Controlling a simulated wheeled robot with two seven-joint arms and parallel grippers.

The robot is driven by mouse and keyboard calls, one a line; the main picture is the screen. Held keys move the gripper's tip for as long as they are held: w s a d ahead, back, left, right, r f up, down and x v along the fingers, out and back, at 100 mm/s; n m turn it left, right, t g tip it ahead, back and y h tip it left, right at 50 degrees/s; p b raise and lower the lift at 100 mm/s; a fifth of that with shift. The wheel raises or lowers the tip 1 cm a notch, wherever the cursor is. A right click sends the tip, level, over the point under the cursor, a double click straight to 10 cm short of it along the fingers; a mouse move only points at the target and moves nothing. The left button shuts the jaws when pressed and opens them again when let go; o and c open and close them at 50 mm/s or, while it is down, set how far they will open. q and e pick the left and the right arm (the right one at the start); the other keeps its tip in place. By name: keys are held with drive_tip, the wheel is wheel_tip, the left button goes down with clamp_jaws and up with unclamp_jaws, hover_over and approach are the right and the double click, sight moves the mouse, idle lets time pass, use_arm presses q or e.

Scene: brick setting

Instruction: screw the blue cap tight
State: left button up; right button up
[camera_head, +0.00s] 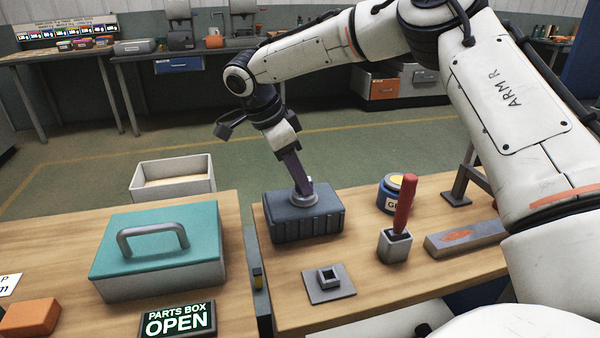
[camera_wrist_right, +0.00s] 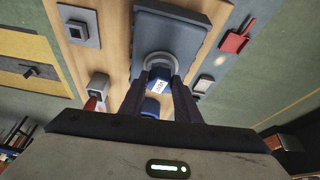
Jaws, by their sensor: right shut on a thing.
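My right gripper (camera_head: 303,190) points down onto a grey ring (camera_head: 305,199) on top of a dark ribbed block (camera_head: 318,220) on the bench. In the right wrist view the two dark fingers of my right gripper (camera_wrist_right: 159,75) close in at the same ring (camera_wrist_right: 148,62). A bit of blue (camera_wrist_right: 158,74) shows between the fingertips, which I take for the blue cap; the fingers hide most of it. I cannot tell whether it sits level or how deep it is in the ring. My left gripper is in neither view.
Left, across a gap, are a teal-lidded box (camera_head: 155,240) and a "PARTS BOX OPEN" sign (camera_head: 178,320).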

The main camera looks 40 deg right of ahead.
drive_tip(key=shift+a+m, duration=0.1)
drive_tip(key=shift+m, duration=0.2)
drive_tip(key=shift+w+r+m, duration=0.1)
drive_tip(key=shift+m, duration=0.3)
drive_tip(key=o, duration=0.8)
drive_tip(key=shift+m+g+p, duration=0.3)
drive_tip(key=shift+c, duration=0.2)
drive_tip(key=o, duration=0.9)
drive_tip(key=shift+r+p, duration=2.3)
drive_tip(key=shift+r, duration=0.65)
